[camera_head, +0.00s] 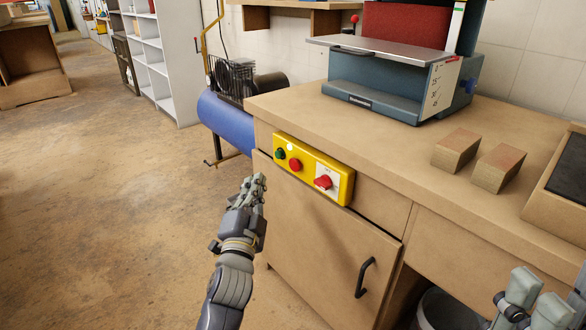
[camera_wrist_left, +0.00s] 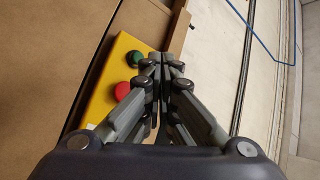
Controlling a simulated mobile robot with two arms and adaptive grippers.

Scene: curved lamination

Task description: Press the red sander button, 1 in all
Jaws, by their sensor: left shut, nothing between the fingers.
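The yellow control box (camera_head: 312,172) is mounted on the front of the wooden bench, just below its top. It carries a round red button (camera_head: 295,165), a green button (camera_head: 280,153) at its left end, and a red rotary-type switch (camera_head: 323,182) on a pale plate. My left gripper (camera_head: 259,181) is shut and empty, left of and below the box in the picture. In the left wrist view, the red button (camera_wrist_left: 122,91) lies left of my fingers, and the green button (camera_wrist_left: 136,59) shows beside the fingertips. Contact cannot be told. My right gripper (camera_head: 535,302) is partly cut off at the lower right.
A blue-grey sander (camera_head: 392,85) stands on the bench top (camera_head: 290,107). Two wooden blocks (camera_head: 456,151) lie to its right. A cabinet door with a black handle (camera_head: 365,277) is below the box. A blue tank (camera_head: 224,125) stands behind. The floor at left is clear.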

